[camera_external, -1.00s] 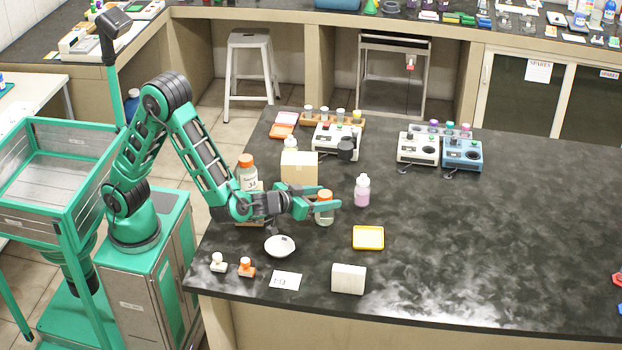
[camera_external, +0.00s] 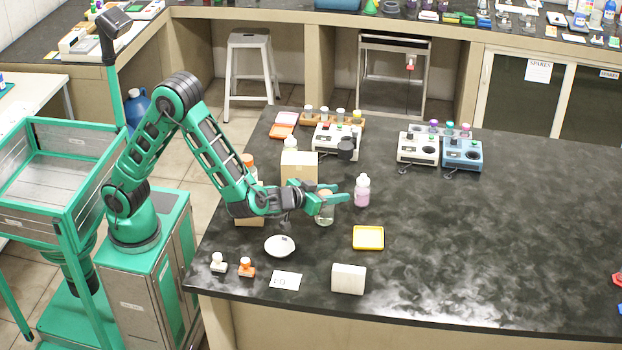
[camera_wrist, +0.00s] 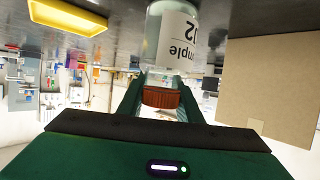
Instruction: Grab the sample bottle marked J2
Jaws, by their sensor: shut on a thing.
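The sample bottle (camera_external: 325,215) is clear with an orange cap and stands upright on the dark bench. In the wrist view, which is upside down, its white label reads "ple J2" (camera_wrist: 178,40), partly cut off. My gripper (camera_external: 332,197) is shut on the bottle's orange cap (camera_wrist: 161,97), with one finger on each side of it. The fingers largely hide the cap in the outside view. A second orange-capped bottle (camera_external: 247,160) stands behind my forearm, mostly hidden, its label not readable now.
A cardboard box (camera_external: 299,167) stands close behind my gripper. A pink bottle (camera_external: 362,192) is just right of the fingertips.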

